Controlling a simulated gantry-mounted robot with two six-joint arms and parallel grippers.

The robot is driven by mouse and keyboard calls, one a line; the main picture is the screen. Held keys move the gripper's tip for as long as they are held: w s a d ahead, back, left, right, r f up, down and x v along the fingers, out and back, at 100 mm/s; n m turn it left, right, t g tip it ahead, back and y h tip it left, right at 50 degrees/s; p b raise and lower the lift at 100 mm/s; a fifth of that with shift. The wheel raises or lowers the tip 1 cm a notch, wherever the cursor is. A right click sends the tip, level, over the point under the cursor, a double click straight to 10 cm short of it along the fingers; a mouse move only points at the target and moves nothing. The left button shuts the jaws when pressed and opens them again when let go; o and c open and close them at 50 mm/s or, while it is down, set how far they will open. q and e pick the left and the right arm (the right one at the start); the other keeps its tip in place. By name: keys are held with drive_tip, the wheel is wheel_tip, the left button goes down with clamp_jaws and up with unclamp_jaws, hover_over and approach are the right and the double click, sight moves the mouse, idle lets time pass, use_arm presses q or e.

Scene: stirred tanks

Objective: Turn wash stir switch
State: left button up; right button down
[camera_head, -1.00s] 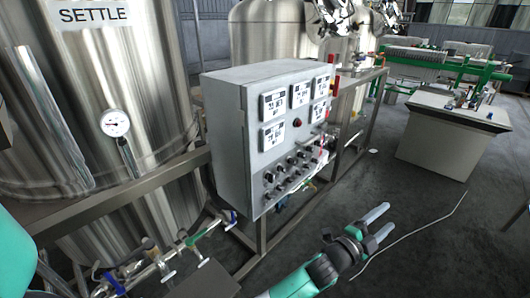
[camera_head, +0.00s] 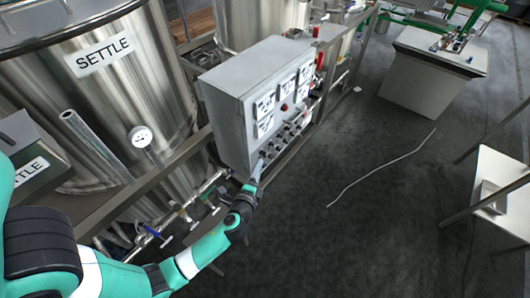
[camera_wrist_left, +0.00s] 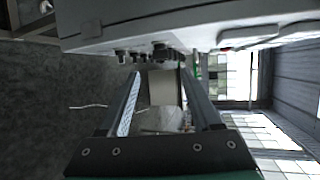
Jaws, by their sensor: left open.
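The grey control panel box (camera_head: 228,118) stands left of the middle in the head view, with several white meters on its front. Rows of small dark knob switches (camera_head: 283,136) sit on its lower front; their labels are too small to read, so I cannot tell which one is the wash stir switch. My left gripper (camera_head: 257,171) is at the panel's lower near corner, close to the nearest switches. In the left wrist view its fingers (camera_wrist_left: 161,78) are spread and empty. Dark knobs (camera_wrist_left: 160,52) stick out from the panel just beyond the fingertips. My right gripper is not in view.
A steel tank marked SETTLE (camera_head: 85,100) stands at left behind a metal rail. Pipes with coloured valve handles (camera_head: 180,212) run below the panel. The floor right of the panel is open, with a thin pale cable (camera_head: 380,168). A white cabinet (camera_head: 432,70) stands farther back.

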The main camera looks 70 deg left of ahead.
sight(265, 155)
use_arm(q)
drive_tip(key=b+x, duration=0.2)
drive_tip(key=x, duration=0.8)
drive_tip(key=shift+a+r, duration=0.15)
drive_tip(key=shift+c, duration=0.3)
clamp_jaws()
